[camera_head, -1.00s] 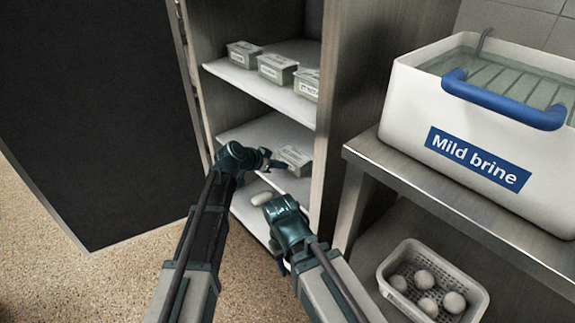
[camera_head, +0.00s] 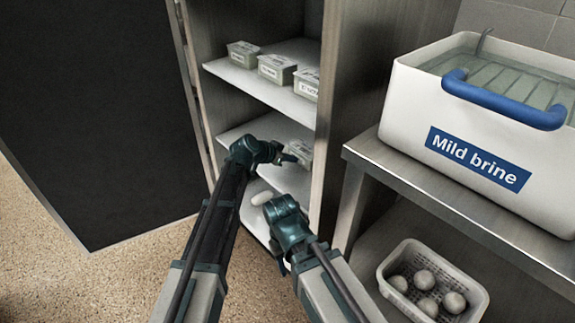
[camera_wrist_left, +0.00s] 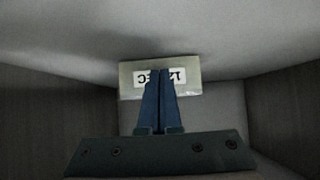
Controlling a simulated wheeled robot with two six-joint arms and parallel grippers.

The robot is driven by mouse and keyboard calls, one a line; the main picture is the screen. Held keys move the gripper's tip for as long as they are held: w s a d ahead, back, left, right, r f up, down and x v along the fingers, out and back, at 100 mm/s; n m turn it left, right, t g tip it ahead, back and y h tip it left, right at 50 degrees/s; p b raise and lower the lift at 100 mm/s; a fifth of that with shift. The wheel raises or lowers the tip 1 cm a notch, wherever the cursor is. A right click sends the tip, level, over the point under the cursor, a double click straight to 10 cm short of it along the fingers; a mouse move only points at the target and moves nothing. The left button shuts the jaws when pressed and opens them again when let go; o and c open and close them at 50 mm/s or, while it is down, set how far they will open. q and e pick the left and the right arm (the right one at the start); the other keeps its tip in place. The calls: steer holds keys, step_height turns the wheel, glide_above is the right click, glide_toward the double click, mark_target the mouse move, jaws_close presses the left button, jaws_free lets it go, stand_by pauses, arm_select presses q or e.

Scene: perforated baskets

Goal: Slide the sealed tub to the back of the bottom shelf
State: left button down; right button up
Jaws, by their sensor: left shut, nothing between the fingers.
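The sealed tub (camera_head: 301,149) is a pale box with a lid, on the cabinet shelf below the row of tubs. In the left wrist view the tub (camera_wrist_left: 190,88) shows its labelled front, with the print upside down. My left gripper (camera_head: 289,158) is shut and empty, its tips at the tub's front face. In the wrist view the blue fingers (camera_wrist_left: 160,72) lie together over the label; I cannot tell contact for sure. My right gripper (camera_head: 284,262) hangs low at the cabinet front; its finger opening is unclear.
Several labelled tubs (camera_head: 276,68) stand on the upper shelf (camera_head: 262,92). A white rounded item (camera_head: 262,197) lies on the lower surface. The open dark door (camera_head: 95,120) is at left. A brine bin (camera_head: 410,105) and basket of white balls (camera_head: 390,262) are at right.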

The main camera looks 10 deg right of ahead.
mark_target(309, 145)
arm_select(q)
steer(key=shift+w+d, duration=1.05)
steer(key=shift+d, duration=0.35)
steer(key=shift+w+d, duration=1.05)
steer(key=shift+d, duration=0.3)
steer(key=shift+w+d, duration=1.05)
steer(key=shift+d, duration=0.35)
steer(key=s+a+r+p, duration=0.1)
steer(key=s+a, duration=0.8)
steer(key=a, duration=0.2)
steer(key=s+a+r+p, duration=0.2)
steer(key=s+a, duration=0.6)
steer(key=a, duration=0.4)
steer(key=shift+s+a, duration=0.25)
steer(key=shift+s, duration=0.15)
steer(key=s+f+n+g+y, duration=0.3)
steer(key=s+f+y, duration=0.15)
steer(key=s, duration=0.65)
steer(key=s+f+n+g+y, duration=0.3)
steer(key=s+f+g+y, duration=0.15)
steer(key=s, duration=0.65)
step_height(309, 145, up, 38)
steer(key=p, duration=3.7)
steer(key=shift+s+a+n+t+y, duration=0.3)
steer(key=shift+s+n+t, duration=0.05)
steer(key=shift+n+t, duration=0.1)
